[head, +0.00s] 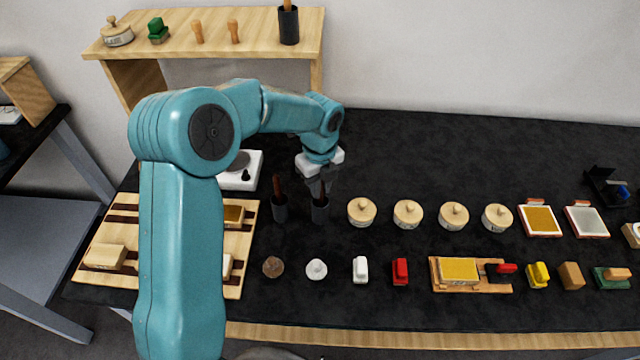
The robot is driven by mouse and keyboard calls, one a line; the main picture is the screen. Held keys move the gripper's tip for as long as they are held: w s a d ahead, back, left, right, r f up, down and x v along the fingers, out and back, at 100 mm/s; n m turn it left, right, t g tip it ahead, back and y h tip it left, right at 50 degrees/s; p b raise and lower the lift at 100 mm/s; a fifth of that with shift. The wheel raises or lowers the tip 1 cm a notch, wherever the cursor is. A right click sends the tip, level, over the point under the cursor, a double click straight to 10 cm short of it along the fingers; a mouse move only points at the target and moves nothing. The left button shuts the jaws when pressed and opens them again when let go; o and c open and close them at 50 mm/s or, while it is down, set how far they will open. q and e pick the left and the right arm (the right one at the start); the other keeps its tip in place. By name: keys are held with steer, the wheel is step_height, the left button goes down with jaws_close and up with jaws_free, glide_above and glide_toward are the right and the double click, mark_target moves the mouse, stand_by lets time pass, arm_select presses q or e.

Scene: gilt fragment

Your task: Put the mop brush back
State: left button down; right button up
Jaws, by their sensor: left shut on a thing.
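My left gripper (322,182) points down over the black table and is shut on a thin brown brush handle, likely the mop brush (321,190). The handle is upright, and its lower end is hidden in or behind a dark grey cup (320,211). I cannot tell whether the brush is seated in that cup. A second dark cup (280,209) stands just to the left, with another brown brush handle (278,184) sticking up from it. My right gripper is out of view.
Several round lidded wooden pots (361,212) stand right of the cups. Small red, white and yellow items line the front of the black table (450,150). A wooden shelf (190,42) at the back left holds another dark cup (289,27). The table's back middle is clear.

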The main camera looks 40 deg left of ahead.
arm_select(q)
steer(key=shift+f, duration=0.2)
steer(key=c, duration=1.1)
jaws_free()
steer(key=shift+r, duration=0.1)
step_height(320, 180, up, 12)
steer(key=shift+b, duration=0.35)
steer(key=shift+r, duration=0.15)
